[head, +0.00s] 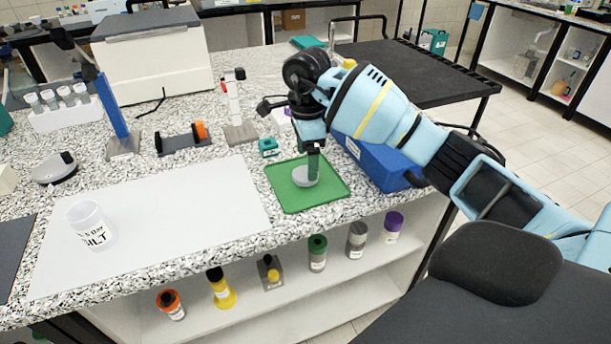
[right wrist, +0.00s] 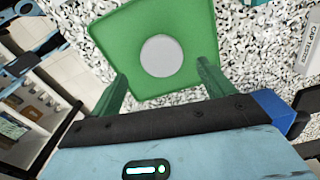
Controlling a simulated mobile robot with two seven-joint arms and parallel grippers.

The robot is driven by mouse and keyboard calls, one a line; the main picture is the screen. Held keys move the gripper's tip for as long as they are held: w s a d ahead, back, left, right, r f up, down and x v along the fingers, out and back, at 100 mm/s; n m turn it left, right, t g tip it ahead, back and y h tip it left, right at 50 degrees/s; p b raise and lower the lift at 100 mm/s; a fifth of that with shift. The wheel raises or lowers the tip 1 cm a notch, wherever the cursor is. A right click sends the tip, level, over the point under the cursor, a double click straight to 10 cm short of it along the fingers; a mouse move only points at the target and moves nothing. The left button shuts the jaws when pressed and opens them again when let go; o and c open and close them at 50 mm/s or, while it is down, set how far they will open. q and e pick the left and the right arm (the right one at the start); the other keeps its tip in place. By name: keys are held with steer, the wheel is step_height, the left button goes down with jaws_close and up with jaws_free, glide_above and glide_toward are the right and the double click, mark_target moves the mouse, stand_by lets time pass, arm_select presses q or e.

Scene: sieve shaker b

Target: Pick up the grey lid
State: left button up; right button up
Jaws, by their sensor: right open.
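The grey lid (head: 305,177) is a small round disc lying on a green tray (head: 330,196) near the front edge of the counter. In the right wrist view the lid (right wrist: 161,56) shows whole, near the middle of the green tray (right wrist: 190,25). My right gripper (head: 313,165) points down over the lid, and its fingers hide part of it in the head view. In the right wrist view the open fingers (right wrist: 160,85) stand wide apart, one to each side, with nothing between them. I cannot tell the exact height above the lid. My left gripper is not in view.
A translucent jar labelled SILT (head: 91,227) stands on a white mat (head: 165,225) to the left. A blue box (head: 375,160) is close to the right of the tray, beneath my arm. A small teal item (head: 268,147) lies behind the tray. Capped bottles stand on the shelf below.

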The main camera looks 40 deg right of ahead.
mark_target(305, 173)
step_height(305, 173, down, 4)
steer(key=shift+w+f, duration=0.1)
steer(key=shift+w, duration=0.05)
steer(key=c, duration=1.1)
steer(key=shift+o, duration=0.2)
steer(key=shift+r, duration=0.2)
steer(key=shift+r, duration=0.5)
step_height(305, 173, up, 3)
steer(key=shift+f, duration=0.2)
steer(key=s+a+r, duration=0.1)
steer(key=s+a, duration=1)
steer(key=shift+s, duration=0.25)
